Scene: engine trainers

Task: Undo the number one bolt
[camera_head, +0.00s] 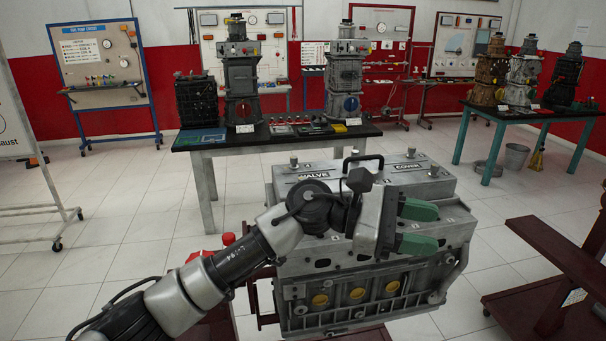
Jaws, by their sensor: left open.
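The grey engine (350,268) stands in front of me with its valve cover (318,182) on top. Several dark bolts stand up from the cover, among them one at its back left (294,160) and one at its back right (411,152). The number marks are too small to tell which bolt is number one. My left gripper (418,228) reaches in from the left over the front right of the cover. Its two green fingers are apart with nothing seen between them. My left arm hides the front part of the cover. My right gripper is not in view.
A black handle (362,158) rises from the cover's back. A dark red stand (550,260) is at the right. A table (205,147) with engine models is behind, and another (490,111) is at the back right. White tiled floor lies free between them.

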